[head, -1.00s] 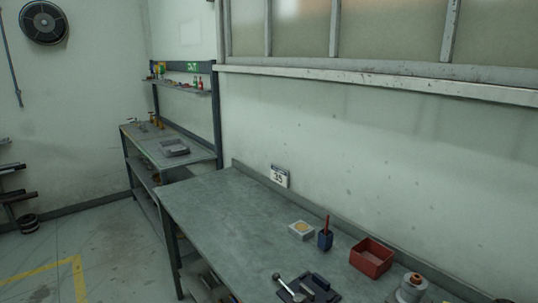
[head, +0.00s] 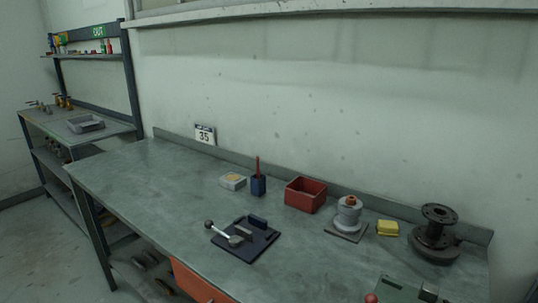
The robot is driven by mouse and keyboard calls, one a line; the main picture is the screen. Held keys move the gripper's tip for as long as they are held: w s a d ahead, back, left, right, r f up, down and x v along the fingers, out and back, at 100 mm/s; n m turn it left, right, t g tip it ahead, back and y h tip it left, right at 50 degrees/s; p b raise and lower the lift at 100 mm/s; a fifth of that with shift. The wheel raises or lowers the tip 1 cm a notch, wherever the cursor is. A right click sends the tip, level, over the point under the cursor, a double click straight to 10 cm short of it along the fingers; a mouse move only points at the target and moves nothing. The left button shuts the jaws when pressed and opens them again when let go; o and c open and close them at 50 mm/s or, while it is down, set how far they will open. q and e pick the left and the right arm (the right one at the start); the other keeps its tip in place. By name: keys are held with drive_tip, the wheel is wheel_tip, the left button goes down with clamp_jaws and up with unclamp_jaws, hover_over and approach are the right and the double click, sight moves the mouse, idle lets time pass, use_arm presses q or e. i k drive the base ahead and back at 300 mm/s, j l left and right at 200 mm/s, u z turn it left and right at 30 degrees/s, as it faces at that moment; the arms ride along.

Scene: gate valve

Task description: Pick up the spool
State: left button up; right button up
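Two things on the near workbench look like a spool, and I cannot tell which one is meant. One is a dark flanged piece (head: 436,235) standing upright at the right end of the bench, with a narrow middle and wider discs at top and bottom. The other is a pale grey round piece (head: 348,215) with a reddish top, standing on a flat grey plate. Neither of my grippers shows in the head view.
On the workbench (head: 150,175) are a red bin (head: 305,195), a yellow block (head: 387,228), a blue holder (head: 258,185), a white box (head: 232,181) and a dark plate with a lever (head: 245,238). A green-grey device (head: 405,290) sits at front right. The left part is clear.

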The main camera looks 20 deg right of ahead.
sight(432, 235)
drive_tip(key=z, duration=1.6)
drive_tip(key=j, duration=0.35)
drive_tip(key=k+j+u, duration=0.1)
drive_tip(key=j, duration=0.25)
